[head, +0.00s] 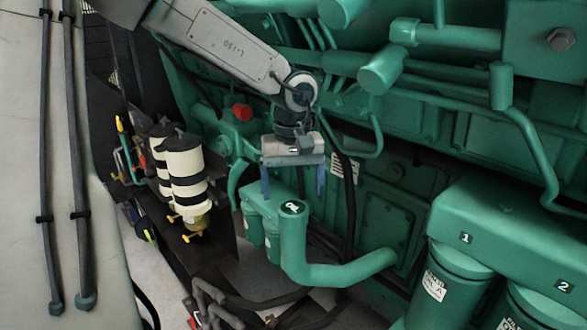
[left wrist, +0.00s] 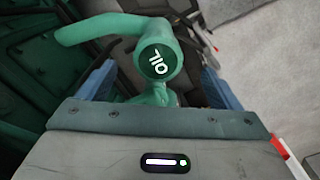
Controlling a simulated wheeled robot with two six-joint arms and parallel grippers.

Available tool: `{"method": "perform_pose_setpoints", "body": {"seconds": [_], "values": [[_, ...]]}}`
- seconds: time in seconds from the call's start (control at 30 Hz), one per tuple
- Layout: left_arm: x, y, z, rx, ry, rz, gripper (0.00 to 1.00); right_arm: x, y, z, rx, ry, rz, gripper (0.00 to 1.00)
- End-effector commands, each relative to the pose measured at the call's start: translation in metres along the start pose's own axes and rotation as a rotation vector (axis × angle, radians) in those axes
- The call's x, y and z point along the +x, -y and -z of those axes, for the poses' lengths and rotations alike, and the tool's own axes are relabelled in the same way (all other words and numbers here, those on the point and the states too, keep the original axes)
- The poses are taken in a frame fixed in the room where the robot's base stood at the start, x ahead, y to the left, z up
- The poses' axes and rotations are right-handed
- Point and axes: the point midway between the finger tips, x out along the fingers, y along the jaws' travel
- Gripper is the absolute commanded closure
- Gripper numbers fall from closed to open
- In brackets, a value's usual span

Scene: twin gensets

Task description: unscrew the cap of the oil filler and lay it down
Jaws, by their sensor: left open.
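The oil filler is a green upright pipe (head: 294,245) that bends to the right at its foot, in the head view. Its dark round cap (head: 294,207) sits on top, with white lettering. In the left wrist view the cap (left wrist: 158,63) reads OIL and lies beyond my fingers, between them in the picture. My left gripper (head: 293,190) is open and empty above the cap, pointing down, with its blue fingers apart. In the left wrist view the fingers (left wrist: 158,88) stand on either side of the filler. My right gripper is not in view.
Two cream filters with black bands (head: 188,175) stand at the left. Large green canisters marked 1 (head: 455,275) and 2 stand at the lower right. A red knob (head: 241,112) and green pipes crowd behind my left arm. Hoses lie on the floor below.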

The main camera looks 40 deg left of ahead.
Motion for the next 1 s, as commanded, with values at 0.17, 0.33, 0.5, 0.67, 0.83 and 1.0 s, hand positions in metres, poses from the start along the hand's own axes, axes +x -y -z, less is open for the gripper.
{"method": "perform_pose_setpoints", "body": {"seconds": [0.17,0.33,0.5,0.67,0.83,1.0], "values": [[0.028,0.0,0.0,0.001,0.003,0.002,0.14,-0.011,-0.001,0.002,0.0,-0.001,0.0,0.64],[0.044,0.0,0.0,0.0,0.002,0.002,0.14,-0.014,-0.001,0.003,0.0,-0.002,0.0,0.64],[0.05,0.0,0.0,0.0,0.0,-0.001,0.14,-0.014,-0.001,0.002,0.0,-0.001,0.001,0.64],[0.05,0.0,0.0,0.0,0.0,-0.001,0.14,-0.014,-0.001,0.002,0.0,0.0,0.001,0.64],[0.05,0.0,0.0,0.0,0.0,-0.001,0.4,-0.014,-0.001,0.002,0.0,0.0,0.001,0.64],[0.05,0.0,0.0,-0.001,0.0,-0.001,0.64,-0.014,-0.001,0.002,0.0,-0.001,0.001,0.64]]}}
